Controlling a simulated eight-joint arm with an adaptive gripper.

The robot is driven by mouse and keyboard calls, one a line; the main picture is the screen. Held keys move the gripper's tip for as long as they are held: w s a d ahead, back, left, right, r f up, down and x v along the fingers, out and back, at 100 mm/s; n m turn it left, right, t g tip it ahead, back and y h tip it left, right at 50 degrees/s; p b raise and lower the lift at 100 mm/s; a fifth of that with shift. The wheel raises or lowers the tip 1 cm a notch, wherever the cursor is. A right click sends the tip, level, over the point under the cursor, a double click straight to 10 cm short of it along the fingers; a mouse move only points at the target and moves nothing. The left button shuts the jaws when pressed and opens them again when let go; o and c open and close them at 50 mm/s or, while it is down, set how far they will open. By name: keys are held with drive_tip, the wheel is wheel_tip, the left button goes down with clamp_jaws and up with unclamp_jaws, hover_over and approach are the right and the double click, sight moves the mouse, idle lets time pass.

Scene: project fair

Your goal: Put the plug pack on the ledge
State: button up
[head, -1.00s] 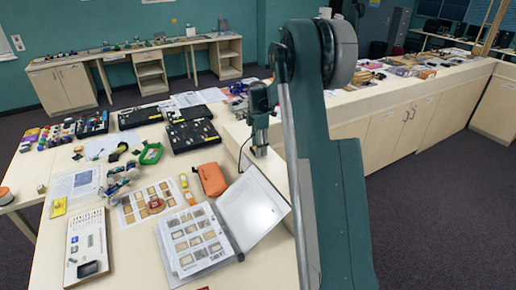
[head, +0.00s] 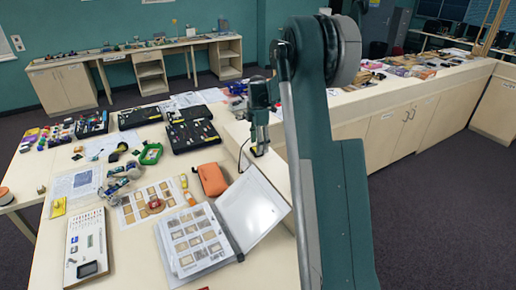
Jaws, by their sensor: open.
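My gripper (head: 260,147) points down over the pale raised ledge (head: 236,133) along the right side of the table, just right of the orange pouch. Its jaws are open. A small dark piece, likely the plug pack (head: 259,153), shows at the ledge surface right under the fingertips. It is too small to tell whether the fingers touch it. A thin black cord hangs in a curve left of the gripper, down over the ledge edge. My arm hides part of the ledge to the right.
The orange pouch (head: 212,179) and open binder (head: 196,240) lie on the table below the ledge. Black tool cases (head: 193,135), a green tape dispenser (head: 150,153) and a white board (head: 87,245) crowd the table. The long counter (head: 400,92) continues right.

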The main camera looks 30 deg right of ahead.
wheel_tip(320, 180, up, 10)
drive_tip(key=shift+b, duration=0.3)
idle(0.8)
drive_tip(key=s+a+r+m+t, duration=0.1)
drive_tip(key=s+a+r+m, duration=0.25)
drive_tip(key=s+a, duration=0.3)
drive_tip(key=s+a+r+m+t, duration=0.1)
drive_tip(key=s+a+r+m, duration=0.1)
drive_tip(key=s+a+r, duration=0.5)
drive_tip(key=s+a+r+m+t, duration=0.1)
drive_tip(key=s+a+r+m, duration=0.15)
drive_tip(key=s+a, duration=0.4)
drive_tip(key=s+a+f+m+t, duration=0.1)
drive_tip(key=s+a+f+m, duration=0.1)
drive_tip(key=s, duration=0.7)
drive_tip(key=s+a+f+m+t, duration=0.1)
drive_tip(key=s+a+f+m, duration=0.2)
drive_tip(key=s, duration=0.6)
drive_tip(key=s+a+f+m+t, duration=0.2)
drive_tip(key=s+a+f+m, duration=0.1)
drive_tip(key=s, duration=0.6)
drive_tip(key=shift+a+f+m, duration=0.15)
drive_tip(key=shift+a+m, duration=0.45)
drive_tip(key=shift+a, duration=0.45)
